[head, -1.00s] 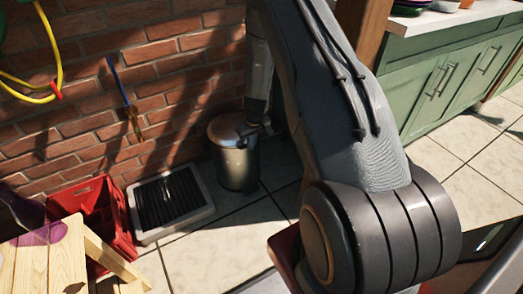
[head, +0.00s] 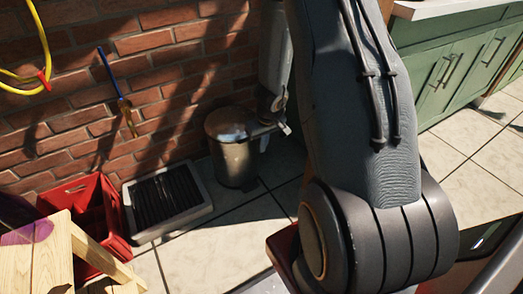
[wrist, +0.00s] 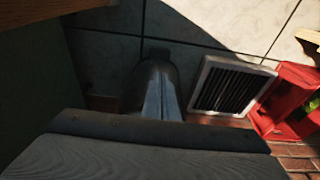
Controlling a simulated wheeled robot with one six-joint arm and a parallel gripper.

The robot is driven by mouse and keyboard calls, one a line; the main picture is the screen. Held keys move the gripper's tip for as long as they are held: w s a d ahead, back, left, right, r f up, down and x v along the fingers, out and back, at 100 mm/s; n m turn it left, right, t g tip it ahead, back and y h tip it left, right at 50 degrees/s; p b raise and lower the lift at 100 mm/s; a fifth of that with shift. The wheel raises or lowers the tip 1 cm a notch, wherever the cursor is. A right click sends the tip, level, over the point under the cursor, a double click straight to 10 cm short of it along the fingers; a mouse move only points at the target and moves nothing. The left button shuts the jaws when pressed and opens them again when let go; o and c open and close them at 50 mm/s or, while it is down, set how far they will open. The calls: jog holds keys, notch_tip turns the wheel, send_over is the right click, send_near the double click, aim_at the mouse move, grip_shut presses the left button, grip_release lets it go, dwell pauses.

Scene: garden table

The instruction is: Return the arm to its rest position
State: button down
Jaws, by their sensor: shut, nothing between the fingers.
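My arm rises through the middle of the head view, and its forearm hangs down behind the upper link. My gripper (head: 276,131) shows small at its lower end, in front of or above a metal pedal bin (head: 236,158). The gripper is shut and holds nothing that I can see. I cannot tell whether it touches the bin. In the wrist view the bin (wrist: 158,85) is seen from above, partly hidden by a dark grey part across the bottom.
A black-ribbed tray (head: 166,203) and a red crate (head: 118,222) stand along the brick wall. A wooden table (head: 47,262) is at the lower left, and green cabinets (head: 455,85) are at the right. Tiled floor (head: 185,265) lies clear before the tray.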

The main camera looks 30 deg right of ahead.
jog(key=shift+s+r, duration=0.1)
jog(key=shift+s, duration=0.25)
jog(key=s+a+r+n+y, duration=0.2)
jog(key=a+r, duration=1.2)
jog(key=a, duration=0.5)
jog(key=s+a+r+n+g, duration=0.1)
jog(key=s+a+r, duration=0.45)
jog(key=s, duration=0.25)
jog(key=s+a+r+n+g, duration=0.1)
jog(key=s+a+r, duration=0.45)
jog(key=s, duration=0.25)
jog(key=s+d+r+h, duration=0.1)
jog(key=s+r, duration=0.2)
jog(key=s, duration=0.3)
jog(key=d+r+m+h+p, duration=0.1)
jog(key=d+r+m+p, duration=0.3)
jog(key=d+r+p, duration=0.9)
notch_tip(320, 180, up, 4)
jog(key=p, duration=1)
jog(key=shift+s+d, duration=0.3)
jog(key=shift+d, duration=0.05)
